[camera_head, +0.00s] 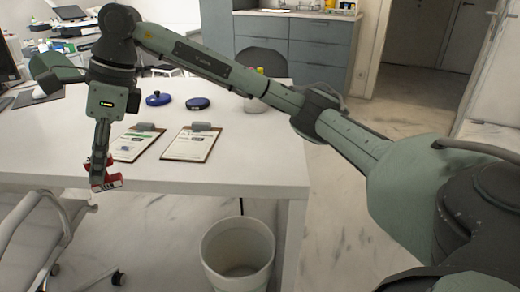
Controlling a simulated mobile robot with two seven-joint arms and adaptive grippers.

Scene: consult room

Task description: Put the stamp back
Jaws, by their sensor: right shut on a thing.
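My right gripper (101,172) reaches across from the right and points down at the table's front edge. It is shut on a small red object (113,184), which I take to be the stamp. The fingers partly hide it, and it appears in front of the table edge. My left gripper is not in view.
Two clipboards with papers (138,144) (190,144) lie on the white table (250,160) right of the gripper. A white bin (238,250) stands below the front edge. A chair (40,225) is at lower left. The tabletop's right part is clear.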

